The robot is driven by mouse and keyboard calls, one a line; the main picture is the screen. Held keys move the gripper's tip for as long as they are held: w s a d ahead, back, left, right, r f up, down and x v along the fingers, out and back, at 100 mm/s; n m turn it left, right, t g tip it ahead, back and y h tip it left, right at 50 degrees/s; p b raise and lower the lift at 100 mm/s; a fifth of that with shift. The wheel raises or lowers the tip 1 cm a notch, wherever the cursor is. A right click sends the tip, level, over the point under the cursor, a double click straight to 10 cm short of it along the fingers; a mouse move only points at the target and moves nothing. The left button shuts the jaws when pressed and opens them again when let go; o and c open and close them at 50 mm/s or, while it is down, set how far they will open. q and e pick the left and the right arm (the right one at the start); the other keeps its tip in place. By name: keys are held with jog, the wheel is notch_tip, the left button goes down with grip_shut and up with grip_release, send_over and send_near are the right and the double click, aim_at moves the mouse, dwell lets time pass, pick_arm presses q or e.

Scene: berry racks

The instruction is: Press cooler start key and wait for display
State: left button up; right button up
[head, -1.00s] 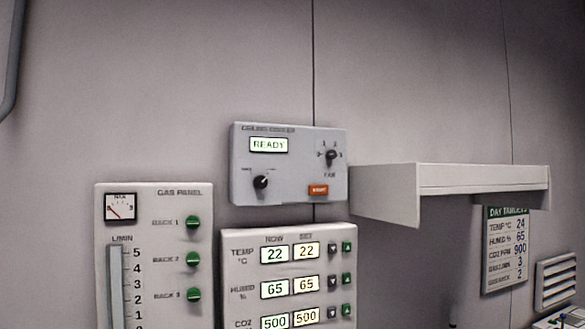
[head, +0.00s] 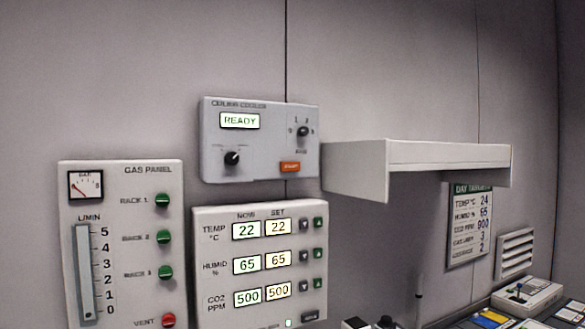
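The ceiling cooler panel (head: 261,141) is a grey box on the wall, above the climate panel. Its display (head: 239,121) is lit and reads READY. Its orange start key (head: 290,167) is at the lower right of the box, with nothing in front of it. A black mode knob (head: 232,158) is at the lower left and a black fan knob (head: 303,131) at the upper right. Neither of my grippers shows in the head view.
The gas panel (head: 122,245) is at the left. The climate panel (head: 260,265) shows 22, 65 and 500. A white shelf (head: 387,169) juts out right of the cooler. A day targets sheet (head: 470,223), a vent (head: 515,253) and small devices (head: 527,294) are further right.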

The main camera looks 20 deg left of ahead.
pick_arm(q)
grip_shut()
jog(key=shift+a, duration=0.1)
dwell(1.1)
